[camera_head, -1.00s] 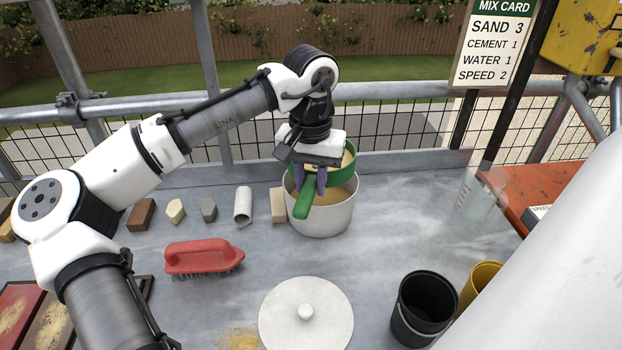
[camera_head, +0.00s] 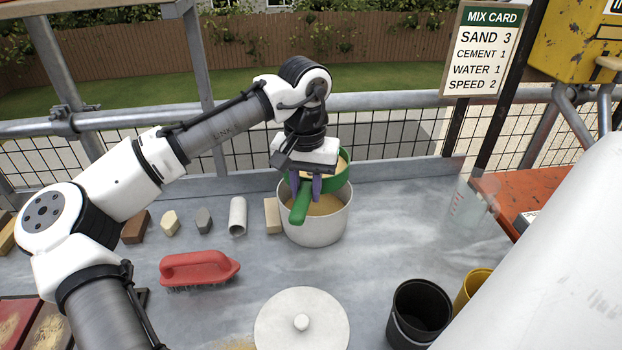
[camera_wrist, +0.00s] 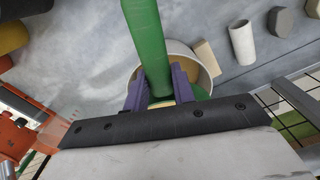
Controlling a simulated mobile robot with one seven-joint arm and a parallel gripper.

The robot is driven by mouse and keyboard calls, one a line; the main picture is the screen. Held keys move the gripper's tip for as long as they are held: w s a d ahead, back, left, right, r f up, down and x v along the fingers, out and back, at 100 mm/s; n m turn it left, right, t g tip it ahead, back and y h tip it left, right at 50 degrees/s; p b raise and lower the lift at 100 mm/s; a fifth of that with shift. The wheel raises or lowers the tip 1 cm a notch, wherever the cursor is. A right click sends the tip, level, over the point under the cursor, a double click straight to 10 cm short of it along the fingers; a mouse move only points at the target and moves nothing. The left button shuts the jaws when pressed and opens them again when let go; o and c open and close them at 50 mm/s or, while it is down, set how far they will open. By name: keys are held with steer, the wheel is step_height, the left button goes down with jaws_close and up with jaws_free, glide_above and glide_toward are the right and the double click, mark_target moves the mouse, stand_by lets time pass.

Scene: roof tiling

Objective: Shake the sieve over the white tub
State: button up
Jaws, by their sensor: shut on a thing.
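The green sieve (camera_head: 338,178) is over the white tub (camera_head: 317,235), tilted, with its handle pointing down and toward the front. Sand-coloured material shows inside the sieve and also in the tub. My gripper (camera_head: 303,186) is shut on the green handle, its purple fingers on either side. In the wrist view the handle (camera_wrist: 147,45) runs up between the fingers (camera_wrist: 157,95), with the tub's rim (camera_wrist: 212,90) behind. My gripper hides much of the sieve bowl in both views.
A red brush (camera_head: 199,267), a white lid (camera_head: 300,325) and a black bucket (camera_head: 419,310) lie in front of the tub. Several small blocks and a pale tube (camera_head: 237,216) stand left of it. A clear jug (camera_head: 468,200) is at right. The mesh railing is behind.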

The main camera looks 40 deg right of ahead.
steer(key=shift+w+d, duration=0.2)
steer(key=shift+d, duration=0.1)
